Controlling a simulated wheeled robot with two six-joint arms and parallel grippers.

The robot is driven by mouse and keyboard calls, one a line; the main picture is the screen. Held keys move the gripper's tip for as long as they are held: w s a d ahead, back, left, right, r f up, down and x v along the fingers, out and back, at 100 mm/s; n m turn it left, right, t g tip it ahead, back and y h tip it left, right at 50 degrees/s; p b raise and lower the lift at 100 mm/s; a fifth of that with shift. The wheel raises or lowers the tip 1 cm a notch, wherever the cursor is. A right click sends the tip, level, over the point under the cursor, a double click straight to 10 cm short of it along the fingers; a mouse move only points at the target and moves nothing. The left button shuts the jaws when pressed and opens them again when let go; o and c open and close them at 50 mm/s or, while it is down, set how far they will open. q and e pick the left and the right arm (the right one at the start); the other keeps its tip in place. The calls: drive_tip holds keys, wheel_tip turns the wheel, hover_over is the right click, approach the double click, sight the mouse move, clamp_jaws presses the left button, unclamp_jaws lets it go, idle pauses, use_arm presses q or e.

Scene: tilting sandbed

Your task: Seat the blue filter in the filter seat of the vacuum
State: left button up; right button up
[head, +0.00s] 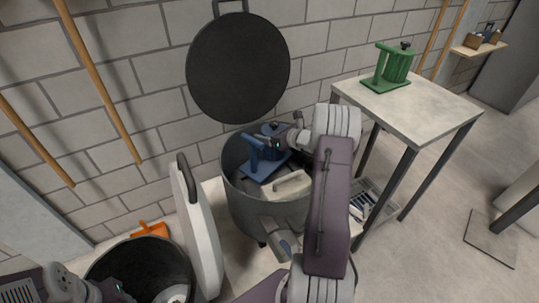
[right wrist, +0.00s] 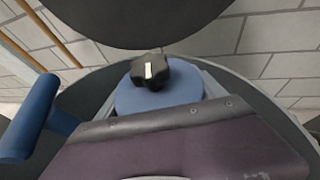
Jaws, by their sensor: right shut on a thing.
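The blue filter (head: 262,168) has a flat base, an upright handle and a black knob, and sits inside the open grey drum of the vacuum (head: 258,215). My right gripper (head: 283,138) reaches in over the rim and is shut on the blue filter. The right wrist view shows the filter's blue body (right wrist: 160,97), black knob (right wrist: 150,72) and handle (right wrist: 32,120) close up. A pale part lies in the drum beside the filter. The filter seat and the filter's underside are hidden. My left gripper (head: 118,290) is at the bottom left; its jaws are unclear.
A round black lid (head: 238,68) stands behind the drum by the wall. A green filter-like part (head: 395,70) rests on the table (head: 425,110) at right. A white panel (head: 200,230) and a black bucket (head: 140,265) stand left of the drum. An orange item (head: 150,230) lies behind the bucket.

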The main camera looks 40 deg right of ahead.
wheel_tip(320, 180, down, 2)
drive_tip(key=shift+f, duration=0.25)
wheel_tip(320, 180, down, 4)
drive_tip(key=shift+b, duration=1)
drive_tip(key=shift+r, duration=0.1)
drive_tip(key=o, duration=1.6)
drive_tip(key=shift+f, duration=0.3)
drive_tip(key=shift+o, duration=0.6)
drive_tip(key=shift+r, duration=0.1)
